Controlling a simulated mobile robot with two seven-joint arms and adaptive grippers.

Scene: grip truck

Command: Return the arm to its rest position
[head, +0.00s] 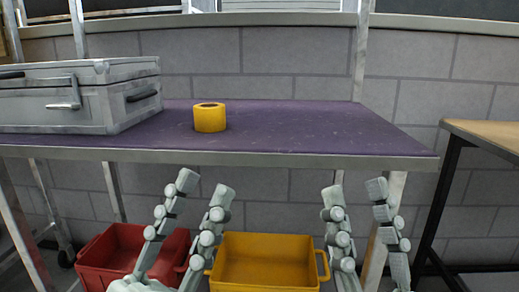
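My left gripper (204,183) is at the lower middle left, in front of and below the shelf edge. Its two fingers are spread apart with nothing between them. My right gripper (354,190) is at the lower middle right, at a similar height. Its fingers are also spread and empty. Both point upward in the picture, and neither visibly holds anything. The arms behind the grippers are mostly out of the frame.
A purple-topped shelf (300,125) carries a yellow tape roll (210,118) and a grey metal case (60,105). Below stand a red crate (105,250) and a yellow crate (265,262). A wooden table (490,133) stands at right.

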